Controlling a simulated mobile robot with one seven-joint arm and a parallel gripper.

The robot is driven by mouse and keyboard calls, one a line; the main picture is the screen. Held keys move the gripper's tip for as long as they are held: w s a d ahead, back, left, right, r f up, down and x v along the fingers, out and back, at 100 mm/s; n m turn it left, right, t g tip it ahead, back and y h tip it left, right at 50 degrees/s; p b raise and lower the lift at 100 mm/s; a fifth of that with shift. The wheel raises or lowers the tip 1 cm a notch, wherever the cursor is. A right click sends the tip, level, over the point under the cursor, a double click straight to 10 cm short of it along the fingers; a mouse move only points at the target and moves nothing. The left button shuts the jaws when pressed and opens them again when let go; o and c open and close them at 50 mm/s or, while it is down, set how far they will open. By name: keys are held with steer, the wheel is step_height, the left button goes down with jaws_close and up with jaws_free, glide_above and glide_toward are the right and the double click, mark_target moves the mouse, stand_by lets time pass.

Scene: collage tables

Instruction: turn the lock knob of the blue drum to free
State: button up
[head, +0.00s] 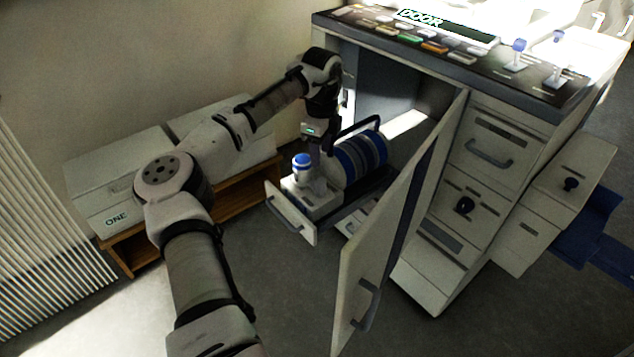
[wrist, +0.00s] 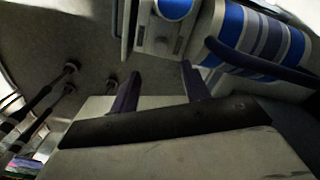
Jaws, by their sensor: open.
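The blue drum (head: 362,156), banded in blue, white and grey, lies on a pulled-out drawer (head: 291,213) in the open cabinet; it also shows at the upper right of the wrist view (wrist: 255,38). In front of it stands a white post with a blue cap (head: 301,161); the cap is at the top edge of the wrist view (wrist: 174,8). I cannot tell whether this cap is the lock knob, and no lock marking is readable. My gripper (head: 320,146) hangs above the drawer between cap and drum. Its fingers are apart and empty in the wrist view (wrist: 160,70).
A cabinet door (head: 395,240) stands open right of the drawer. A dark handle (head: 360,127) arches by the drum. White boxes (head: 120,178) on a wooden shelf stand left, behind my arm. A control panel (head: 430,40) tops the cabinet. The floor in front is clear.

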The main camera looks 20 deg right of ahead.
mark_target(320, 181)
step_height(320, 181, down, 12)
steer(key=shift+r, duration=0.25)
steer(key=shift+c, duration=0.4)
